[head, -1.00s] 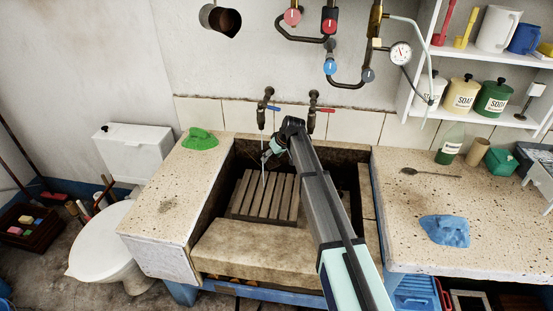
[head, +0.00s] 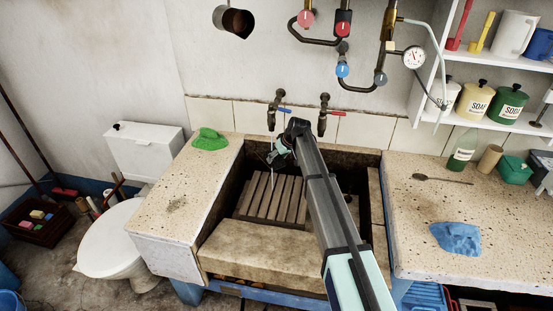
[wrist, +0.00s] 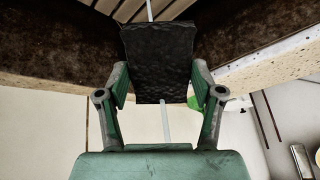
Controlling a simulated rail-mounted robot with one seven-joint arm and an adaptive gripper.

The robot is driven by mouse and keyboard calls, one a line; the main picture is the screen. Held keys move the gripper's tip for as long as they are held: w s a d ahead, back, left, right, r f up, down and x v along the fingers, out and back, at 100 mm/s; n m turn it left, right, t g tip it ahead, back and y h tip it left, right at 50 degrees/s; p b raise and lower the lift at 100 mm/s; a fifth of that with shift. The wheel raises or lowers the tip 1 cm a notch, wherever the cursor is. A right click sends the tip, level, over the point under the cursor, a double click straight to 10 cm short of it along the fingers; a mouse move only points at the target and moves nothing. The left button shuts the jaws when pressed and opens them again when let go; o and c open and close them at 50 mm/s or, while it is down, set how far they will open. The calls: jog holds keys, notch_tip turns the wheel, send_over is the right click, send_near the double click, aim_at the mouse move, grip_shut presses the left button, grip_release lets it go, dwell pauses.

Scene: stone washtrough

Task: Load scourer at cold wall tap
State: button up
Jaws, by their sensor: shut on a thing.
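My gripper (wrist: 159,86) is shut on a dark, rough rectangular pad, the scourer (wrist: 157,50), gripping it by its two side edges in the wrist view. In the head view my gripper (head: 279,153) is over the back left of the stone trough (head: 270,240), just below the cold wall tap (head: 274,115) with the blue handle. The arm and fingers mostly hide the scourer there. A thin pale stream (wrist: 165,122) shows above and below the scourer in the wrist view; I cannot tell whether it touches the pad.
A wooden slatted rack (head: 269,197) lies in the trough. The red-handled tap (head: 323,117) is close to my arm's right. A green item (head: 210,140) lies on the left counter, a blue cloth (head: 456,238) on the right one. Pipes and valves (head: 343,70) hang above.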

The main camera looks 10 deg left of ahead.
jog(key=s+d, duration=0.2)
jog(key=s, duration=0.5)
jog(key=shift+s+b, duration=0.35)
jog(key=shift+b, duration=0.1)
dwell(1.4)
jog(key=s+d+r+p, duration=0.1)
jog(key=s+r, duration=0.3)
jog(key=shift+s+d, duration=0.15)
jog(key=shift+s, duration=0.25)
jog(key=shift+s, duration=0.1)
dwell(0.6)
